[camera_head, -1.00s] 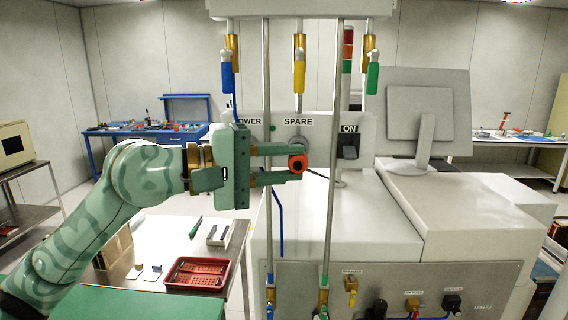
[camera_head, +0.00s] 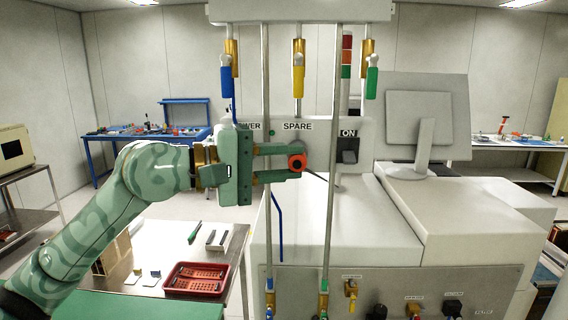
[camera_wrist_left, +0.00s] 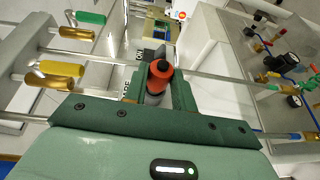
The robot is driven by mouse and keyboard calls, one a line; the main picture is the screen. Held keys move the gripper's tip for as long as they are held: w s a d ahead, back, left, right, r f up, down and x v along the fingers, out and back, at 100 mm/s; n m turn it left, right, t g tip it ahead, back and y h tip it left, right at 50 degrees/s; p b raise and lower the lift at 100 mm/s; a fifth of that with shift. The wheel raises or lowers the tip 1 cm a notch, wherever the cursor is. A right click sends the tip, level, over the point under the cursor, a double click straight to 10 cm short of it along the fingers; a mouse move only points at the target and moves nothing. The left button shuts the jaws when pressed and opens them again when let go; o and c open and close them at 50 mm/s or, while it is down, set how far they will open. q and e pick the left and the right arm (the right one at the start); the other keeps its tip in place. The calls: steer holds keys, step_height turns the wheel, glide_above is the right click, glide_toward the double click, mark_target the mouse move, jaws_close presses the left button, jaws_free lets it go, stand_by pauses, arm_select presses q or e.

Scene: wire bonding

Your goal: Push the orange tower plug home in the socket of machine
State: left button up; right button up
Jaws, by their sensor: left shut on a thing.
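The orange plug (camera_head: 297,163), a round red-orange body with a dark centre, is between the fingers of my left gripper (camera_head: 290,162). It is in front of the machine's panel (camera_head: 318,158), below the SPARE label. In the left wrist view, the plug (camera_wrist_left: 160,72) stands between the two green fingers of my gripper (camera_wrist_left: 159,84), which is shut on it. A dark cable shows to the right of the plug. The TOWER label (camera_head: 250,126) is partly covered. The plug's socket is hidden, so I cannot tell how deep the plug sits. My right gripper is not in view.
Vertical metal rods (camera_head: 333,190) stand in front of the panel, close to my gripper. Blue, yellow and green valve handles (camera_head: 298,78) hang above. A monitor (camera_head: 422,115) is at the right. A red tray (camera_head: 197,278) lies on the bench at the lower left.

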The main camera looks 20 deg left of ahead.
arm_select(q)
steer(key=shift+w+a, duration=0.1)
steer(key=shift+w, duration=0.3)
steer(key=o, duration=1.1)
steer(key=shift+a, duration=0.1)
steer(key=b+v, duration=0.8)
steer(key=v, duration=0.8)
steer(key=shift+b, duration=0.3)
steer(key=shift+a+r, duration=0.1)
